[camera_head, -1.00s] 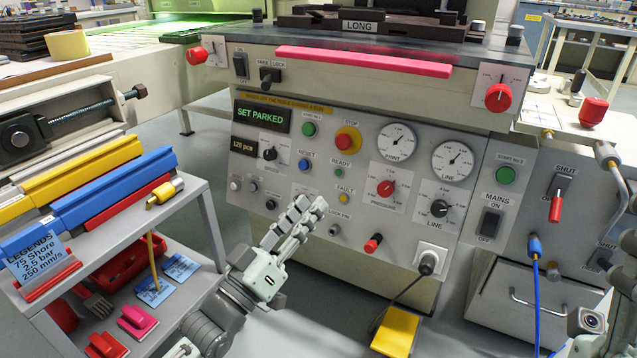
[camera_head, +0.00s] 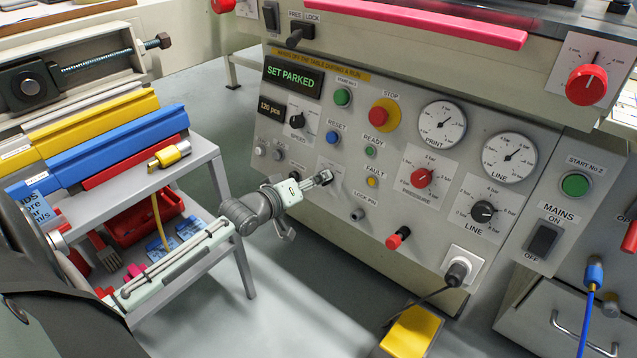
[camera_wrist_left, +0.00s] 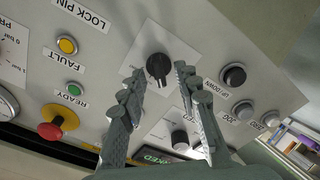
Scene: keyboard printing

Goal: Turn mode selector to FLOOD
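In the left wrist view a black selector knob (camera_wrist_left: 158,68) sits on a pale square plate (camera_wrist_left: 183,43). No position names are readable on that plate. In the head view the plate (camera_head: 334,164) is partly behind my left gripper, which hides the knob. My left gripper (camera_head: 325,178) reaches the lower left part of the control panel. In the left wrist view my left gripper (camera_wrist_left: 158,78) is open, one finger on each side of the knob. I cannot tell whether the fingers touch it. My right gripper is out of view.
Around the plate are the FAULT lamp (camera_head: 372,183), the READY lamp (camera_head: 370,151), the lock pin (camera_head: 358,214) and another black knob (camera_head: 297,121). A red STOP button (camera_head: 383,115) is above. A tool trolley (camera_head: 213,160) stands left. A black plug (camera_head: 456,273) projects lower right.

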